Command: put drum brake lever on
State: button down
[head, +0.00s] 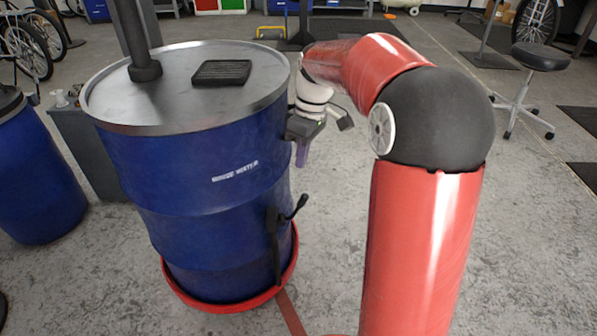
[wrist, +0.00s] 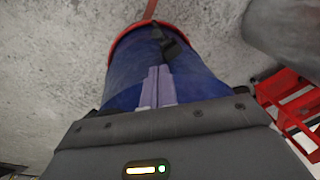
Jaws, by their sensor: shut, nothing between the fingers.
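A blue drum (head: 205,190) with a grey metal lid stands in a red base ring (head: 235,303). The black brake lever (head: 275,240) is low on the drum's right side, with a long upright bar and a short handle sticking out up and to the right. In the wrist view the lever (wrist: 172,45) shows near the red rim, just beyond my fingertips. My gripper (head: 302,164) points down beside the drum's upper right side, above the lever and apart from it. Its purple fingers (wrist: 159,69) are closed together and empty.
A black pad (head: 221,72) and a dark post (head: 137,45) are on the lid. A second blue drum (head: 38,175) stands at left. A stool (head: 540,58) is at the right back. A red strap or bar (head: 290,312) runs along the floor from the ring.

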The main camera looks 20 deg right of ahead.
notch_tip(320, 180, down, 9)
jog(key=a, duration=0.1)
jog(key=shift+s+a+b, duration=0.25)
jog(key=shift+a+b, duration=0.05)
jog(key=shift+d, duration=0.15)
jog(key=shift+s+d+f+y, duration=0.1)
jog(key=shift+d+f+y, duration=0.1)
jog(key=shift+y, duration=0.2)
